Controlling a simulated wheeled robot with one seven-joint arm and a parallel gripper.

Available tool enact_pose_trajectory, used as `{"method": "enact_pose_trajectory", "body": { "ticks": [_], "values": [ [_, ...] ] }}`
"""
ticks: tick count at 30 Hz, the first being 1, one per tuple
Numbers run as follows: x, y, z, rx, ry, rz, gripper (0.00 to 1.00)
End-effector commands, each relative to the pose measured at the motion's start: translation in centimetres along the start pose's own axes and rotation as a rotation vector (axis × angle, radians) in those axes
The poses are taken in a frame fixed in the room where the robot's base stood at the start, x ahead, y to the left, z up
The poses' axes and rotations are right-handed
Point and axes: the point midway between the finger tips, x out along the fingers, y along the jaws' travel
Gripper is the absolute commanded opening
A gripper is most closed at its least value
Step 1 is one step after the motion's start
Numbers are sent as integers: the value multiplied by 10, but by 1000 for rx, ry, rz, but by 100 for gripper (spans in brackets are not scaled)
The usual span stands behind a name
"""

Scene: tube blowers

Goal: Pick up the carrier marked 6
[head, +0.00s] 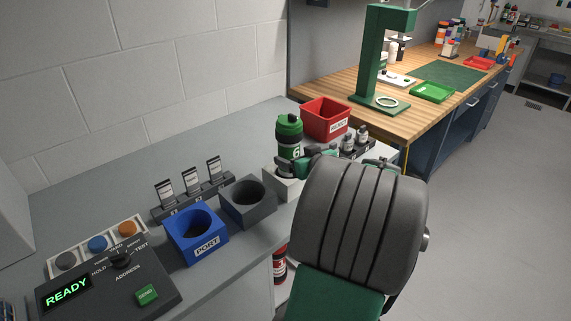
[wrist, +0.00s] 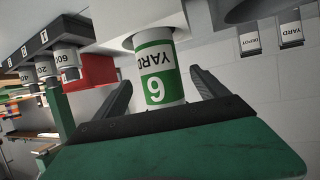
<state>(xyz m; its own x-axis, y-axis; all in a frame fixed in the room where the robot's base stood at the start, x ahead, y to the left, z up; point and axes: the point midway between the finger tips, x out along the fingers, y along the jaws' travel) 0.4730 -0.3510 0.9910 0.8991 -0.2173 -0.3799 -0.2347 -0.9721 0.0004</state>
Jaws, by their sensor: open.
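The carrier marked 6 (head: 289,134) is a green cylinder with a dark green cap and a white label. It stands upright in a pale block (head: 279,185) at the counter's far end. In the wrist view, which looks upside down, the carrier (wrist: 158,75) shows "YARD" and "6". My gripper (wrist: 160,85) is open, with one finger on each side of the carrier and a visible gap to each. In the head view my gripper (head: 318,160) is at the carrier's right side, largely hidden behind my grey wrist link.
A red bin (head: 326,118) stands just behind the carrier, and a rack with small bottles (head: 356,142) is to its right. A dark grey socket (head: 247,202) and the blue PORT socket (head: 196,238) are nearer. A control panel (head: 110,285) reads READY.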

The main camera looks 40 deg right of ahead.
Motion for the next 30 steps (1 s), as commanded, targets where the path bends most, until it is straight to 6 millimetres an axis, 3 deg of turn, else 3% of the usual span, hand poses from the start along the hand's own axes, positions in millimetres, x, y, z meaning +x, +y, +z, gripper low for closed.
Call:
{"method": "enact_pose_trajectory", "body": {
  "ticks": [7,15,30],
  "values": [
    [41,-2,8,0,-4,-3,83],
    [48,-2,9,0,-2,-2,83],
    [48,-3,9,-1,-3,-3,43]
  ]
}}
